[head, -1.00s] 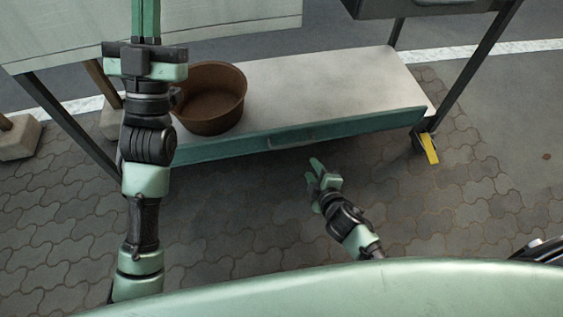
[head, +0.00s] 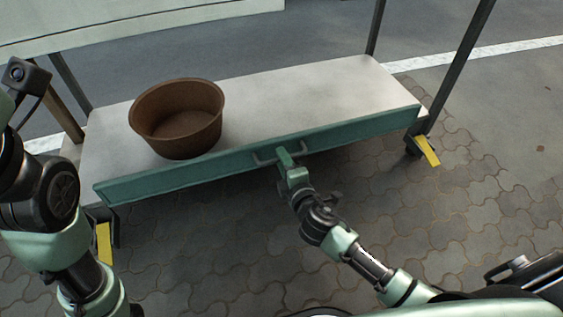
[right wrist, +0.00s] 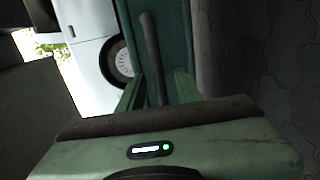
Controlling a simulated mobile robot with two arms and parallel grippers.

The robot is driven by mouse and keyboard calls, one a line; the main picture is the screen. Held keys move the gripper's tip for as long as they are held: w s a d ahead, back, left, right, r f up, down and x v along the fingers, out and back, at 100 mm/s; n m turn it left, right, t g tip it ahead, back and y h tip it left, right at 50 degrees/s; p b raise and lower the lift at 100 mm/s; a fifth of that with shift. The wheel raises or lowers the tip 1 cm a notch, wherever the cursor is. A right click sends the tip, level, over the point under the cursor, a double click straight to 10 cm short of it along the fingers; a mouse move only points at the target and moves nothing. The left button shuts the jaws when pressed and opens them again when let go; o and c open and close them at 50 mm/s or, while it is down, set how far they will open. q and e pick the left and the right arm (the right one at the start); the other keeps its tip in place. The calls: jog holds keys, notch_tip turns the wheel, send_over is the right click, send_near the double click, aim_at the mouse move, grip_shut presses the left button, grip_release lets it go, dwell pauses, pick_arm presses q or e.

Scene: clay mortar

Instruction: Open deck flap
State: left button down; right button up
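The deck flap (head: 220,165) is the long teal panel along the front edge of the cart's lower deck (head: 290,95). It stands upright, and its grey bar handle (head: 318,139) is near the middle. I cannot tell whether either finger touches the bar. My left arm shows at the left edge of the head view, but its gripper is out of the picture.
A brown clay bowl (head: 178,118) stands on the left part of the deck, close behind the flap. Dark cart legs (head: 460,65) rise at the right, and yellow-tabbed casters (head: 427,150) stand below. The paving (head: 215,240) in front is clear.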

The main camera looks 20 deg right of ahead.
jog(key=shift+w+f, duration=0.15)
jog(key=shift+w, duration=0.5)
grip_shut()
dwell(1.0)
